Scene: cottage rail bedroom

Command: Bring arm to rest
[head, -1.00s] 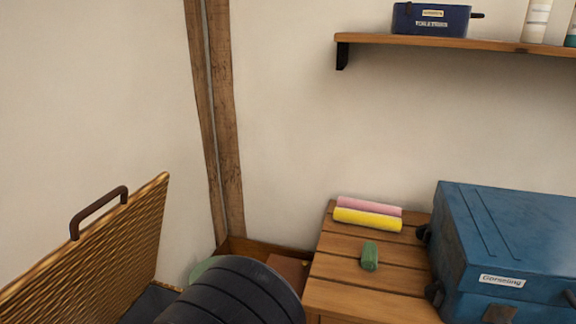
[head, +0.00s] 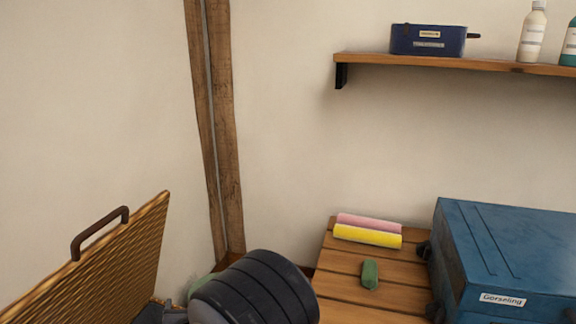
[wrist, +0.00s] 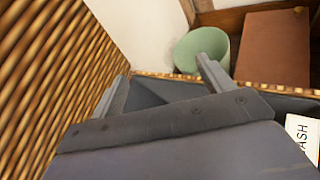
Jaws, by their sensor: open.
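My gripper (wrist: 165,80) shows in the wrist view with its two fingers wide apart and nothing between them. It is over the dark-lined inside of a wicker hamper (wrist: 55,70), close to the raised woven lid. In the head view my dark ribbed arm covers part of the scene at the bottom, to the right of the wicker lid (head: 120,255) with its brown handle. The fingertips are hidden in the head view.
A slatted wooden table (head: 335,290) holds a pink roll, a yellow roll (head: 367,236), a green piece (head: 370,274) and a blue case (head: 500,245). A green bin (wrist: 202,50) and brown box (wrist: 272,48) stand beyond the hamper. A wall shelf (head: 460,63) holds a blue box and bottles.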

